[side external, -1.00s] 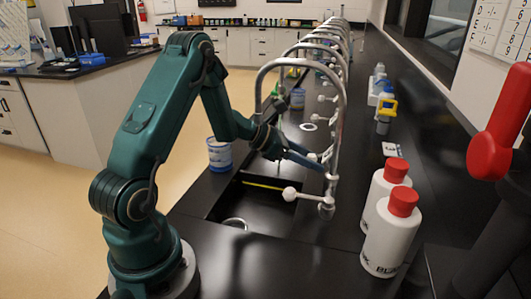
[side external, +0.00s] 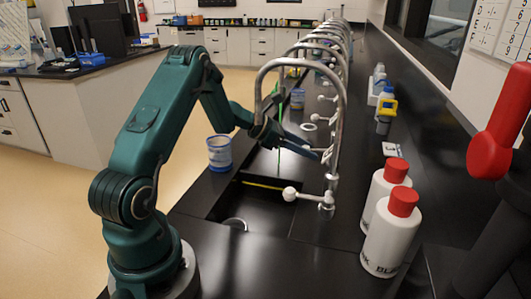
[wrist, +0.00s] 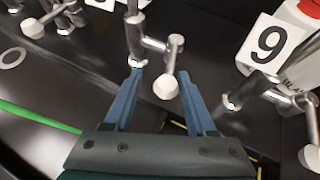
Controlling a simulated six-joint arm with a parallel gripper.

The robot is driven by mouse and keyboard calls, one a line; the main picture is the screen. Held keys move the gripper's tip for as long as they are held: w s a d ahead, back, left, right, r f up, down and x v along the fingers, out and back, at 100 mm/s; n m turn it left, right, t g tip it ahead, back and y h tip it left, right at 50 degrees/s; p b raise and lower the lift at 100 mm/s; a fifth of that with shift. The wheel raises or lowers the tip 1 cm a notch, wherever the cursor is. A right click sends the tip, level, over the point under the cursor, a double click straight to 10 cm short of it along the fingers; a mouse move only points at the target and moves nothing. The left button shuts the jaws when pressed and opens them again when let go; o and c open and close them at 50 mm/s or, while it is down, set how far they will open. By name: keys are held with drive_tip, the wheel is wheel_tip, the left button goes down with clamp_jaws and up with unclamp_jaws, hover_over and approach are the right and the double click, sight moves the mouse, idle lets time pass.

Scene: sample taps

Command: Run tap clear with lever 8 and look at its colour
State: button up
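My gripper (wrist: 159,75) has two blue fingers spread apart. Between them in the wrist view is a small tap lever (wrist: 172,62) with a white round knob (wrist: 166,87); I cannot tell whether either finger touches it. This lever's number is not readable. A card with a 9 (wrist: 268,43) stands to its right, near another tap's lever (wrist: 265,88). In the side external view, my gripper (side external: 315,150) is among the row of arched metal taps (side external: 343,110). A bright green streak (wrist: 38,116) shows at left; it also shows upright by the taps (side external: 281,125).
A dark sink (side external: 225,205) with a yellow line lies below the nearest tap. A blue-and-white tub (side external: 219,155) stands left of the taps. Two white bottles with red caps (side external: 390,235) stand at right. Another tap lever (wrist: 42,25) is at the wrist view's upper left.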

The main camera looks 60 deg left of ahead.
drive_tip(key=shift+w+a, duration=0.1)
drive_tip(key=shift+a, duration=0.25)
drive_tip(key=v, duration=0.7)
drive_tip(key=shift+w, duration=0.1)
idle(0.4)
